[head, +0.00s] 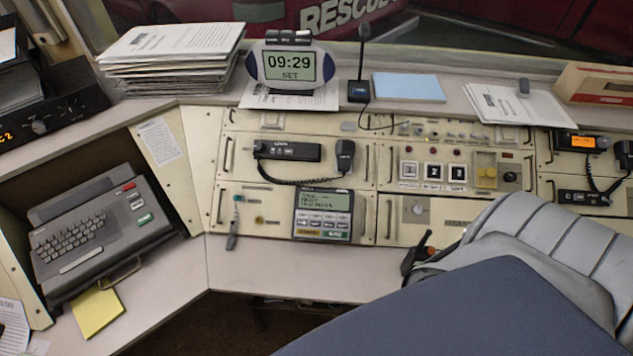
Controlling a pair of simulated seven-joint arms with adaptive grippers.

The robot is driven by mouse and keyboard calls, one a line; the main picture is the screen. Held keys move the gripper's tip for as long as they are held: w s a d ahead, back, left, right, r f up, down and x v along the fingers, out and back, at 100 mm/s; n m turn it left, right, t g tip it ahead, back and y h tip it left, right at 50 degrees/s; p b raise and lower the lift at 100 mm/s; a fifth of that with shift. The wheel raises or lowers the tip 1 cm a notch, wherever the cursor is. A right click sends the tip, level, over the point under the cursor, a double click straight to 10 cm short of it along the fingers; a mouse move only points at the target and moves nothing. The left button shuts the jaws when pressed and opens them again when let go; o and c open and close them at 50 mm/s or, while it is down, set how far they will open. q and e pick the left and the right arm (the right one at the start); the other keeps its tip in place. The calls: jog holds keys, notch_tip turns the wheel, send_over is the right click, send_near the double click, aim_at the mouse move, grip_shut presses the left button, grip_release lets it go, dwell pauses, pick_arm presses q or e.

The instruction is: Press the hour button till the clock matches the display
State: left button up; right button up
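A desk clock (290,67) with a white and dark blue rounded case stands on papers on the console's upper ledge. Its green screen reads 09:29 with SET below. A row of dark buttons (288,38) sits on top of the clock; their labels are too small to read, so I cannot tell which is the hour button. A console unit with a green display (322,201) and several keys is set in the lower front panel; its text is too small to read. Neither of my grippers shows in the head view.
A paper stack (170,50) stands left of the clock, and a desk microphone (360,88) stands close on its right. A blue pad (408,87) lies farther right. A keyboard unit (95,230) is at left. A grey and dark blue padded shape (540,250) covers the lower right.

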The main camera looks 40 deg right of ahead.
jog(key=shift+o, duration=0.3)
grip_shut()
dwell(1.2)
